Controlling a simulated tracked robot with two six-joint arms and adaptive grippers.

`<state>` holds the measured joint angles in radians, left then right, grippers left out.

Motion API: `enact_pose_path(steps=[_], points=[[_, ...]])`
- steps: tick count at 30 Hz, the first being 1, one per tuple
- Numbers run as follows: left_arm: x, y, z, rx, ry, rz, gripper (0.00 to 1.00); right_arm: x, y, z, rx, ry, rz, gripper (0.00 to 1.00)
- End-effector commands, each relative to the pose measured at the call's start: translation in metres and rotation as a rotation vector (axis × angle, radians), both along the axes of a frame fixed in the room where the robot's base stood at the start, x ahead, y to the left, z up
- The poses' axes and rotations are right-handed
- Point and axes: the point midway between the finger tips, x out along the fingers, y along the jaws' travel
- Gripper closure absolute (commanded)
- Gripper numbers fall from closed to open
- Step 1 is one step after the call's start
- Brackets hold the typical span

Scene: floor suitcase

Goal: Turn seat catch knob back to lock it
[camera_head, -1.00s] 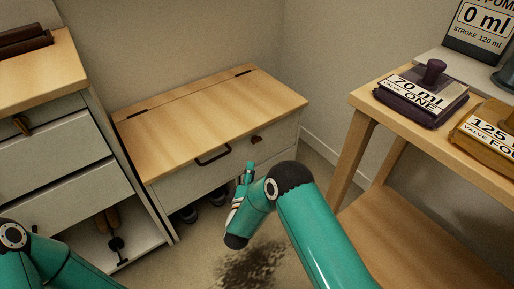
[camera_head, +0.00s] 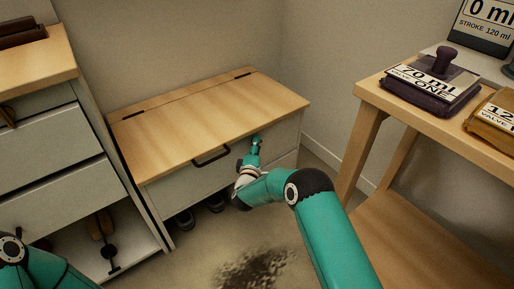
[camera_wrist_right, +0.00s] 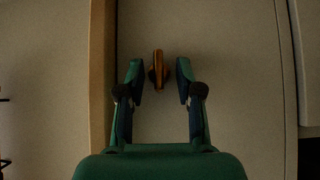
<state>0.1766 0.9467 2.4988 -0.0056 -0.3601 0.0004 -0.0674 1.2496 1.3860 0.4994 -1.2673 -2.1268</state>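The seat catch knob (camera_wrist_right: 158,70) is a small brown knob on the pale front of the bench seat (camera_head: 205,115). In the right wrist view it stands between the two fingertips of my right gripper (camera_wrist_right: 158,80), apart from both. That gripper is open. In the head view my right gripper (camera_head: 256,142) reaches the bench front just under the lid's front edge and hides the knob. The bench lid is down, with a dark handle (camera_head: 211,156) on its front edge. Only part of my left arm shows at the lower left of the head view; its gripper is out of view.
A drawer cabinet (camera_head: 60,140) stands left of the bench. A wooden table (camera_head: 420,118) at the right carries a purple block (camera_head: 430,88) labelled 70 ml and an ochre block (camera_head: 496,120). Dark shoes (camera_head: 184,220) lie under the bench. A dark stain marks the floor.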

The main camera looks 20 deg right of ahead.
Motion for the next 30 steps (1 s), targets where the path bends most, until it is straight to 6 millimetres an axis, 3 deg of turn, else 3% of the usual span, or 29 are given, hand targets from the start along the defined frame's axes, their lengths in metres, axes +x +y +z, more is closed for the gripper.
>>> enact_pose_path(steps=[2,9,20,30], points=[[0.000,0.000,0.000,0.000,0.000,0.000,1.00,0.000,0.000,0.000,0.000,0.000,0.000,0.65],[0.000,0.000,0.000,0.000,0.000,0.000,1.00,0.000,0.000,-0.001,0.000,0.001,0.000,1.00],[0.000,0.000,0.007,0.000,0.000,0.000,1.00,-0.001,-0.003,0.002,0.029,0.013,-0.004,1.00],[0.000,0.000,0.042,0.000,0.000,0.000,1.00,-0.001,-0.004,0.009,0.205,0.076,-0.004,1.00]])
